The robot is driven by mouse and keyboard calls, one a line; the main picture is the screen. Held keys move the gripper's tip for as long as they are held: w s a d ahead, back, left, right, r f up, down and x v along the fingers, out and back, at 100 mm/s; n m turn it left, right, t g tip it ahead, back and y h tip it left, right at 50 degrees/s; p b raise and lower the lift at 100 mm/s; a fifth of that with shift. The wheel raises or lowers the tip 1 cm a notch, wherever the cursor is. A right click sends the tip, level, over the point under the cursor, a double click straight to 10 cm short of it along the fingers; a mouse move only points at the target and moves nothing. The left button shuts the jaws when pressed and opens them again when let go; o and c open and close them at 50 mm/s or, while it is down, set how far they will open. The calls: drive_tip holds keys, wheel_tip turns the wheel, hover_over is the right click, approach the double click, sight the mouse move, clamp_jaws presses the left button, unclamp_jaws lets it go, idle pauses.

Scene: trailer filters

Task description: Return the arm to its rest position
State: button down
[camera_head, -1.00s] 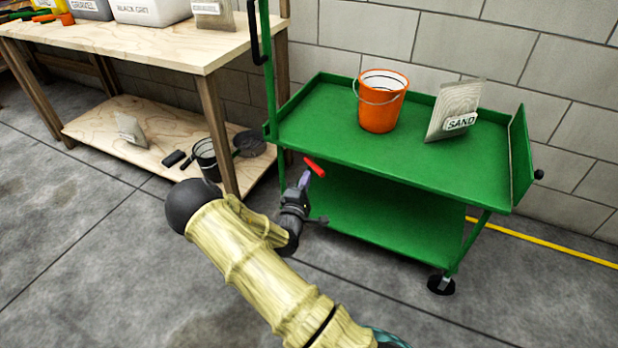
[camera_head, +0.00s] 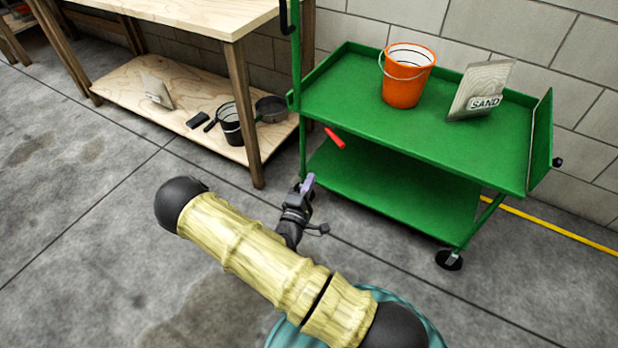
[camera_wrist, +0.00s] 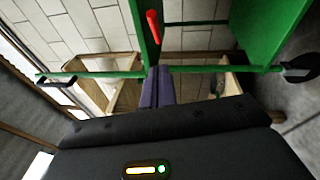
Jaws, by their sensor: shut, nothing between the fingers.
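My arm, with its pale yellow links, reaches from the bottom of the head view. My gripper (camera_head: 309,182) is at its end, low in front of the green cart (camera_head: 400,134), with purple fingers. The fingers show shut together with nothing between them in the wrist view (camera_wrist: 158,88). A red handle-like piece (camera_head: 335,138) at the cart's left front lies just beyond the fingertips, apart from them. It also shows in the wrist view (camera_wrist: 153,26).
An orange bucket (camera_head: 405,82) and a sand bag (camera_head: 478,88) stand on the cart's top. A wooden workbench (camera_head: 215,18) is at left, its lower shelf (camera_head: 120,93) holding a small bag, a black bucket (camera_head: 231,128) and a sieve. The floor at left is clear.

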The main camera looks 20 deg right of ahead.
drive_tip(key=s+a+r+m+g+y+p, duration=0.2)
drive_tip(key=s+r+m+g+y+p, duration=0.1)
drive_tip(key=r+m+g+y, duration=0.25)
drive_tip(key=s+a+r+m+g+y+p, duration=0.2)
drive_tip(key=a+r+m+g+y+p, duration=0.1)
drive_tip(key=r+m+g+y, duration=0.3)
drive_tip(key=s+d+r+g+p, duration=0.2)
drive_tip(key=s+r+p, duration=0.1)
drive_tip(key=s+r, duration=1)
wheel_tip(320, 180, up, 38)
drive_tip(key=p, duration=3.7)
drive_tip(key=shift+w+f+m+p, duration=0.15)
drive_tip(key=shift+m+p, duration=0.2)
drive_tip(key=shift+p, duration=0.05)
